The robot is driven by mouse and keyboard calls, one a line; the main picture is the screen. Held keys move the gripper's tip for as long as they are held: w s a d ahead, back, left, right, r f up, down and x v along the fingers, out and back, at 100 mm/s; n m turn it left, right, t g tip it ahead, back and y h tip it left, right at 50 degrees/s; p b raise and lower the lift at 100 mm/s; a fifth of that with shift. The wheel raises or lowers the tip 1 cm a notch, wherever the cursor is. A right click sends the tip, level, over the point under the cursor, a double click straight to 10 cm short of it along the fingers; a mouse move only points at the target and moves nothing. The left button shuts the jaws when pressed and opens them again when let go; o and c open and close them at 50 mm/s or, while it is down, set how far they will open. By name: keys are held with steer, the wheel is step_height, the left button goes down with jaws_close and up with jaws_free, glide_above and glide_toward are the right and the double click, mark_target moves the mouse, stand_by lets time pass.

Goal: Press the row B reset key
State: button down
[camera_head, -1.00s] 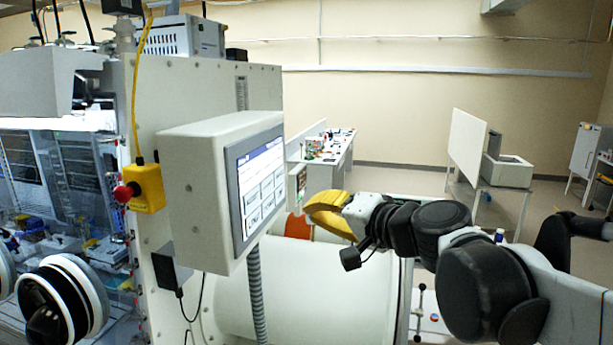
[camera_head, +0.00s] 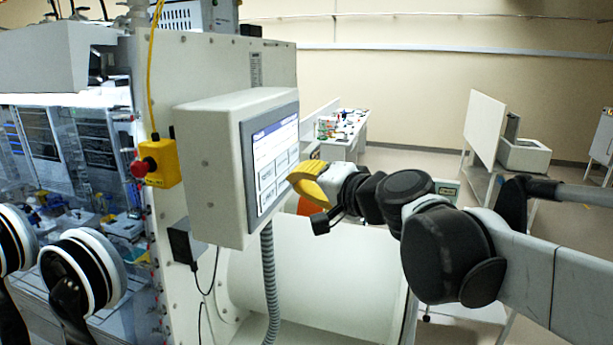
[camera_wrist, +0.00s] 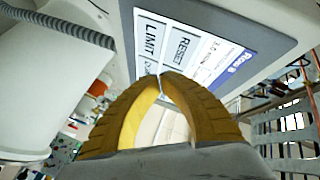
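The grey touch panel (camera_head: 270,160) on the white box shows a screen with several keys, seen at a steep angle in the head view. In the wrist view the screen is turned over; its header (camera_wrist: 235,55) reads Row B. The RESET key (camera_wrist: 180,48) lies beside the LIMIT key (camera_wrist: 150,38). My gripper (camera_head: 293,178) has yellow fingers, close to the right edge of the panel in the head view. In the wrist view its fingertips (camera_wrist: 160,80) meet, with nothing between them, just below the RESET and LIMIT keys. I cannot tell whether they touch the screen.
A yellow box with a red emergency button (camera_head: 140,169) is left of the panel. A grey corrugated conduit (camera_head: 269,280) runs down below it. A large white cylinder (camera_head: 320,275) lies beneath my arm. Glove ports (camera_head: 85,270) are at lower left.

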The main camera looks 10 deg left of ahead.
mark_target(273, 177)
steer(key=shift+w+a, duration=0.1)
steer(key=shift+a, duration=1.25)
stand_by(0.5)
steer(key=shift+a, duration=0.4)
steer(key=shift+a, duration=0.4)
stand_by(0.4)
steer(key=shift+d, duration=0.85)
steer(key=d, duration=0.5)
steer(key=shift+s, duration=0.2)
